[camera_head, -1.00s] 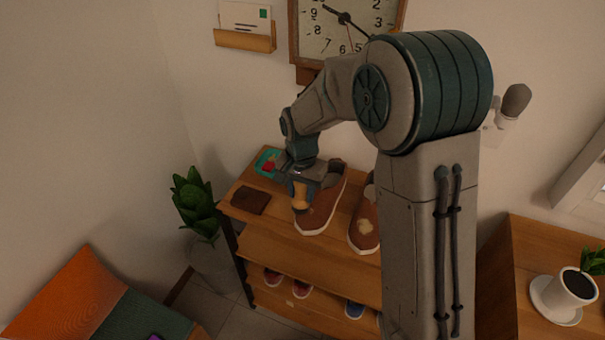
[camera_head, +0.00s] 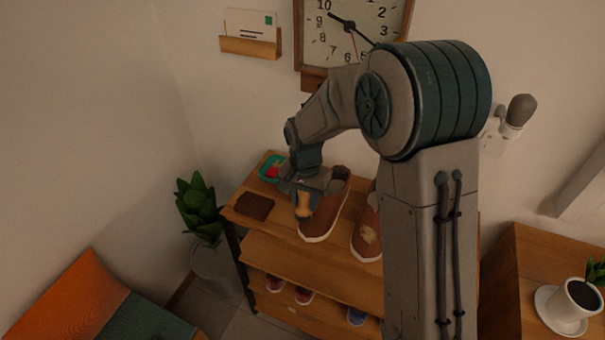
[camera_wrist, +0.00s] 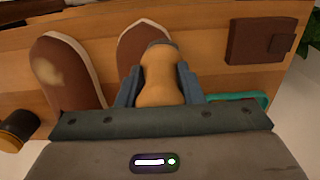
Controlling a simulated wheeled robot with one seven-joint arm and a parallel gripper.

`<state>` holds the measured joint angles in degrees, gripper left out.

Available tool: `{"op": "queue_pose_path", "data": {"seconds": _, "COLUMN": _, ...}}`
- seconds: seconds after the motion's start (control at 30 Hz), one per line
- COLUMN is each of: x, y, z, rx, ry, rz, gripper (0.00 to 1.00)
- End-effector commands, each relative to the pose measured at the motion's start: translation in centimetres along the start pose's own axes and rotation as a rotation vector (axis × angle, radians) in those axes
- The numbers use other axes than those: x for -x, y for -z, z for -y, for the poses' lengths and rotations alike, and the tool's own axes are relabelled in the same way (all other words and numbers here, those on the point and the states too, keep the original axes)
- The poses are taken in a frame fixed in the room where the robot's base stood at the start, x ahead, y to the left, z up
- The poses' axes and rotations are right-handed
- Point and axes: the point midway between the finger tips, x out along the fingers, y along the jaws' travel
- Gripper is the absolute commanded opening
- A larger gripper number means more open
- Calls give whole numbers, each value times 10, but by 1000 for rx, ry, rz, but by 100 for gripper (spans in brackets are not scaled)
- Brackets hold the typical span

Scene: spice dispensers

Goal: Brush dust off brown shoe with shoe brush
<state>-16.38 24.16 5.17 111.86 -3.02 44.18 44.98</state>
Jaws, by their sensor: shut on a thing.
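My gripper (camera_head: 303,191) is shut on a shoe brush with a tan, rounded wooden handle (camera_head: 303,206). The handle (camera_wrist: 160,78) stands between the fingers in the wrist view; its bristles are not clearly visible. A pair of brown shoes stands on the shelf top. The brush is beside the left shoe (camera_head: 325,215) in the head view; I cannot tell whether they touch. The right shoe (camera_head: 366,226) has a pale dust patch on its toe and is partly hidden by my arm. In the wrist view the dusty shoe (camera_wrist: 75,75) is at left.
The wooden shoe rack (camera_head: 270,222) carries a dark brown flat item (camera_head: 254,207) and a teal tray (camera_head: 264,170) with red contents. More shoes are on its lower shelf. A potted plant (camera_head: 196,207) stands left. A clock (camera_head: 352,35) hangs behind.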

Motion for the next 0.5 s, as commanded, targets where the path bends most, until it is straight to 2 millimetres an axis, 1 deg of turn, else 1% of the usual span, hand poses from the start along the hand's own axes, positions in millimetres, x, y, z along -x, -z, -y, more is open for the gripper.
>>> {"op": "queue_pose_path", "data": {"seconds": 0.03, "x": 20, "y": 1, "z": 0, "rx": -1, "ry": 5, "rz": -6, "gripper": 0}}
{"op": "queue_pose_path", "data": {"seconds": 0.07, "x": 27, "y": 1, "z": 0, "rx": -1, "ry": 4, "rz": -5, "gripper": 0}}
{"op": "queue_pose_path", "data": {"seconds": 0.5, "x": 64, "y": 1, "z": -2, "rx": -3, "ry": 2, "rz": -2, "gripper": 0}}
